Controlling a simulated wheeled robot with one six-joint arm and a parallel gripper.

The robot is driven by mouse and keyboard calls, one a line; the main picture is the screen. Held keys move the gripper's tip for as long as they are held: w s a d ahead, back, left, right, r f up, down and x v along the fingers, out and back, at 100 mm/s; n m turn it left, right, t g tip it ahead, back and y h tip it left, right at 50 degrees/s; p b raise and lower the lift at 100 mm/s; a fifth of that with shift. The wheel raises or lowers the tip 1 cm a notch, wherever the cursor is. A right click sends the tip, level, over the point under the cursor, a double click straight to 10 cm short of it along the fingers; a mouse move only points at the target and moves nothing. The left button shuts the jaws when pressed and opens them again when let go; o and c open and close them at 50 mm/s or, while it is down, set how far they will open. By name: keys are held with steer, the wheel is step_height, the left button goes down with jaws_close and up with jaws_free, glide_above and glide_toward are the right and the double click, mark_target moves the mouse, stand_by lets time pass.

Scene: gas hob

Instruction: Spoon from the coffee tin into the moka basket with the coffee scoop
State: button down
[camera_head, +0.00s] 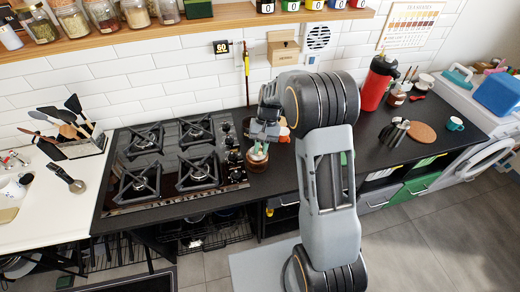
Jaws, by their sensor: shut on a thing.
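My gripper (258,147) points down at the counter just right of the hob. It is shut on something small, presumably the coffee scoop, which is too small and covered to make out. Right below the fingertips is a small round brown container (257,163); I cannot tell whether it is the coffee tin. A silver moka pot part (396,133) with a dark handle stands further right, beside a round wooden board (421,132). I cannot make out the moka basket. My arm covers part of the counter right of the gripper.
The black gas hob (170,160) lies left of my gripper. An orange and white item (284,134) sits close behind it, partly hidden. A red flask (375,85) and a teal mug (455,123) stand to the right. A utensil holder (85,143) is far left.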

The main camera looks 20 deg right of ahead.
steer(key=y+b, duration=0.1)
steer(key=f+b, duration=0.1)
steer(key=f+y+b, duration=0.1)
steer(key=shift+s+d+f+m+t+y, duration=0.1)
steer(key=shift+d+f+m+t+y, duration=0.05)
steer(key=shift+d+m+t+y, duration=0.2)
step_height(320, 180, up, 2)
steer(key=m+t+y+b, duration=0.1)
steer(key=y, duration=0.2)
steer(key=m+t+y+b, duration=0.1)
steer(key=y+b, duration=0.1)
steer(key=y, duration=0.1)
steer(key=shift+s+t, duration=0.1)
steer(key=shift+t, duration=0.25)
steer(key=shift+a+r+n+g+h+p, duration=0.15)
steer(key=shift+n+g+h+p, duration=0.3)
steer(key=shift+h+p, duration=0.5)
steer(key=shift+d+r+n+g+h+p, duration=0.1)
steer(key=shift+r+n+g+h+p, duration=0.15)
steer(key=shift+g+h+p, duration=0.45)
steer(key=shift+h, duration=0.3)
